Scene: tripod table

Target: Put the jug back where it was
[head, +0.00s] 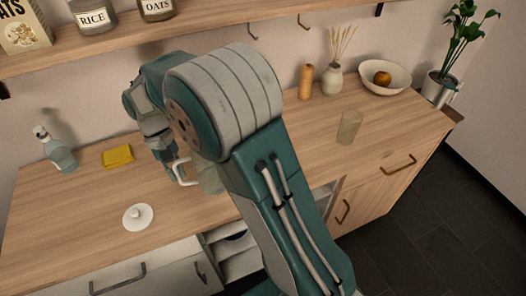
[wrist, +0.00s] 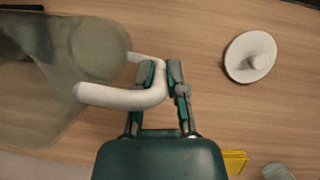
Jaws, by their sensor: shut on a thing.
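The jug is a see-through, greyish vessel with a white handle. In the wrist view the jug (wrist: 50,85) fills the left side, and my gripper (wrist: 164,75) is shut on its white handle. In the head view my gripper (head: 174,168) is partly hidden by my arm. There the handle and a small part of the jug (head: 210,180) show beside my arm, over the counter. The rest of the jug is hidden. I cannot tell whether its base touches the wood. A white round lid with a knob (head: 138,217) lies on the counter, also in the wrist view (wrist: 250,57).
A yellow sponge (head: 117,156) and spray bottle (head: 56,150) stand left. A glass (head: 349,127), wooden mill (head: 305,81), vase (head: 332,79) and fruit bowl (head: 384,78) are right. An open drawer (head: 235,245) is below. A shelf (head: 180,28) runs above. Wood around the lid is clear.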

